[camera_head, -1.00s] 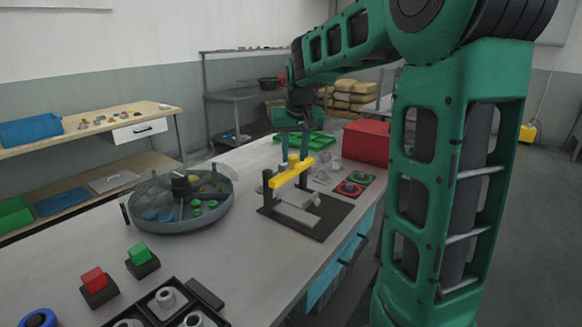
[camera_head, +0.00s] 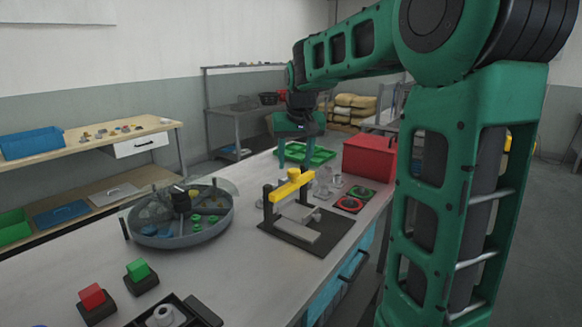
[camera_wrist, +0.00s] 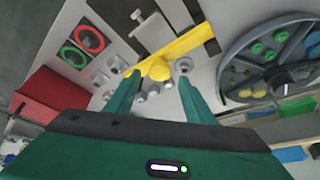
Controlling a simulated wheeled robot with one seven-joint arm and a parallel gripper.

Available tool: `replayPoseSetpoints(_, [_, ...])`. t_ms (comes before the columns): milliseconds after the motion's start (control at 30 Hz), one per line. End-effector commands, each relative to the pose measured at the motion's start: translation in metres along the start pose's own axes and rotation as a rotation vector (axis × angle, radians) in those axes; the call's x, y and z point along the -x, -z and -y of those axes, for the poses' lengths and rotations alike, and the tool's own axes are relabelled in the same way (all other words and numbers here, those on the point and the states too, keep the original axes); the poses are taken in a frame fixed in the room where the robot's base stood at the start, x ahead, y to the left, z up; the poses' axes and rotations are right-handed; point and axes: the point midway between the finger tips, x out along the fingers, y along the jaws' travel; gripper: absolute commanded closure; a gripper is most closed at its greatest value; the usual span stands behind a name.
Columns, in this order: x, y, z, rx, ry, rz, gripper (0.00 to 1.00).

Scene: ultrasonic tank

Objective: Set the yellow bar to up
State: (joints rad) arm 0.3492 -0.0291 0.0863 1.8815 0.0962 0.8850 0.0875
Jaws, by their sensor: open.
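The yellow bar (camera_head: 286,190) lies across the top of a black frame (camera_head: 291,229) on the bench, close to level in the head view. A round yellow knob (camera_head: 293,173) sits near its far end. A pale grey block shows beneath the bar. My gripper (camera_head: 295,163) is open, pointing down just beyond and above the knob. In the wrist view the bar (camera_wrist: 192,40) runs diagonally, and its knob (camera_wrist: 157,69) appears between the two fingertips (camera_wrist: 159,80). The fingers hold nothing; I cannot tell whether they touch the bar.
A red box (camera_head: 370,157) and red and green ring buttons (camera_head: 350,204) stand right of the frame. Clear glassware stands near the bar's far end. A round grey tank (camera_head: 182,236) is left. Bare bench separates tank and frame.

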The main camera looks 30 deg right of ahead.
Motion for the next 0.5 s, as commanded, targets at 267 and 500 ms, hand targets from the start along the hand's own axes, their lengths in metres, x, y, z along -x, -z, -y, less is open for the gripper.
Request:
replayPoseSetpoints(267, [0.054,0.001,0.001,0.0,0.001,-0.004,0.51])
replayPoseSetpoints(500, [0.08,0.001,0.001,0.001,0.001,-0.002,0.51])
